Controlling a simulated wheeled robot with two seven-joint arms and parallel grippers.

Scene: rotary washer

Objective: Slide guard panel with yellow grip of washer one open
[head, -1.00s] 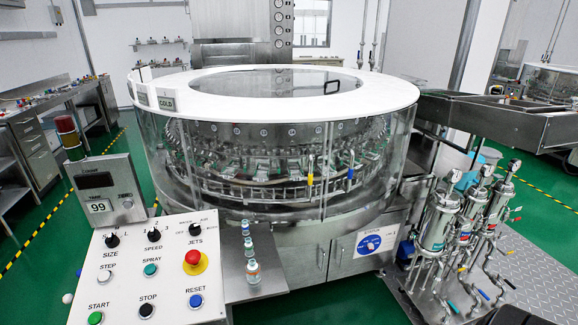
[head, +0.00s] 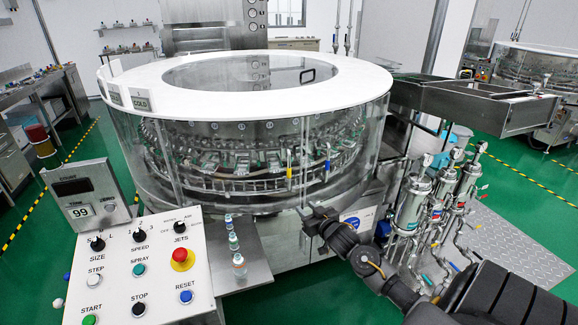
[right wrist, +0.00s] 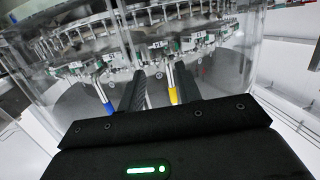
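Washer one is a round machine with a white ring top (head: 140,75) and clear curved guard panels (head: 215,180). Its yellow grip (head: 289,172) is a short upright handle on the front of the clear guard; a blue grip (head: 327,168) stands right of it. My right gripper (head: 303,211) is just below the yellow grip in the head view. In the right wrist view its two dark fingers (right wrist: 158,85) are apart; the yellow grip (right wrist: 173,95) shows beside the inner side of the right-hand finger. Contact cannot be told. The blue grip (right wrist: 107,106) is outside the left-hand finger. My left gripper is not in view.
A control panel (head: 110,265) with buttons stands at the front left. Small vials (head: 238,265) stand on a metal ledge beside it. Steel filter cylinders with valves (head: 412,205) stand to the right, near my right arm. A metal chute (head: 470,105) juts out at the right.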

